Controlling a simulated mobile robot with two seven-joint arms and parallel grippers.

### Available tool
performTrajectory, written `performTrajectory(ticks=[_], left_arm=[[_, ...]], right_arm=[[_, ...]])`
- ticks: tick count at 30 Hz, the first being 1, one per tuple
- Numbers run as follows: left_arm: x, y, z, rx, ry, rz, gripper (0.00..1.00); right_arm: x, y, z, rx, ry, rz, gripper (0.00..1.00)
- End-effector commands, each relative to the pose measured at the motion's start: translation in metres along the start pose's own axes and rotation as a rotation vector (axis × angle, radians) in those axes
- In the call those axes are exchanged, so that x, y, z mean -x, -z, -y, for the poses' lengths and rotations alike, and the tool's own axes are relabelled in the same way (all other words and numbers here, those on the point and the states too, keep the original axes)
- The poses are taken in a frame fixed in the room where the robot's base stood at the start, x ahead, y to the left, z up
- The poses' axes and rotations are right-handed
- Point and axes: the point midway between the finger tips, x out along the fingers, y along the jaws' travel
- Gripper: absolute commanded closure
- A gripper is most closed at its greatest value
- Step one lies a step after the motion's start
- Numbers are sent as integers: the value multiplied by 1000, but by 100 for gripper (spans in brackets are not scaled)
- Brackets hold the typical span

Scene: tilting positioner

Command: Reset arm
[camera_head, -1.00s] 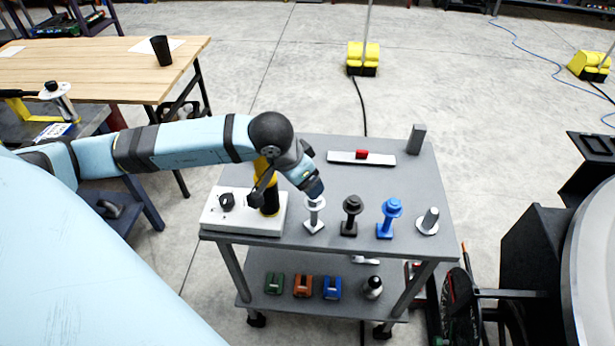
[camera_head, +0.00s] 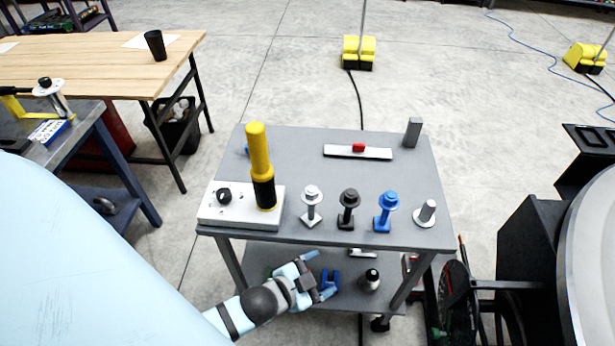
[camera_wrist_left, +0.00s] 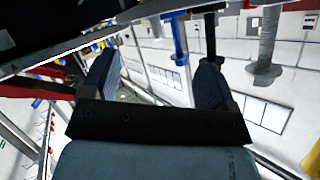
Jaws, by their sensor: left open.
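My left gripper (camera_head: 322,274) is in front of the cart's lower shelf, below the top edge. Its fingers are apart with nothing between them. In the left wrist view the two blue finger pads of the gripper (camera_wrist_left: 157,80) stand wide apart, with the view tilted. The arm comes in from the bottom left. My right gripper is in neither view. The grey cart (camera_head: 290,152) carries a white box (camera_head: 236,216) with a black knob (camera_head: 224,196) and a yellow and black upright post (camera_head: 259,155).
Silver (camera_head: 312,206), black (camera_head: 348,208) and blue (camera_head: 386,210) stemmed pieces stand along the cart's front. A grey cylinder (camera_head: 427,212) stands right of them. A blue block (camera_head: 330,280) and a silver-black piece (camera_head: 371,280) are on the lower shelf. A wooden table (camera_head: 100,60) is at left.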

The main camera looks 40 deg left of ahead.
Motion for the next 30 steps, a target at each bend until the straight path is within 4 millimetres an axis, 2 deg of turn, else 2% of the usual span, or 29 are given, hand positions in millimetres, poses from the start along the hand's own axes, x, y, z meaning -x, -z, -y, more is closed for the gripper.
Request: performTrajectory(ticks=[1,3,7,15,22,30], left_arm=[[8,-19,-14,162,-22,77,19],[16,-35,-28,325,-43,153,19],[22,-47,-40,454,-57,213,19],[23,-46,-39,456,-58,213,19],[34,-24,-25,453,-49,212,19],[34,-24,-25,453,-48,212,19]], right_arm=[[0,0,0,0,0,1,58],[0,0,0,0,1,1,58],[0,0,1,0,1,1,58],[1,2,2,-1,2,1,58],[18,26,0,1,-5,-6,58],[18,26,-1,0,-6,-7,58]])
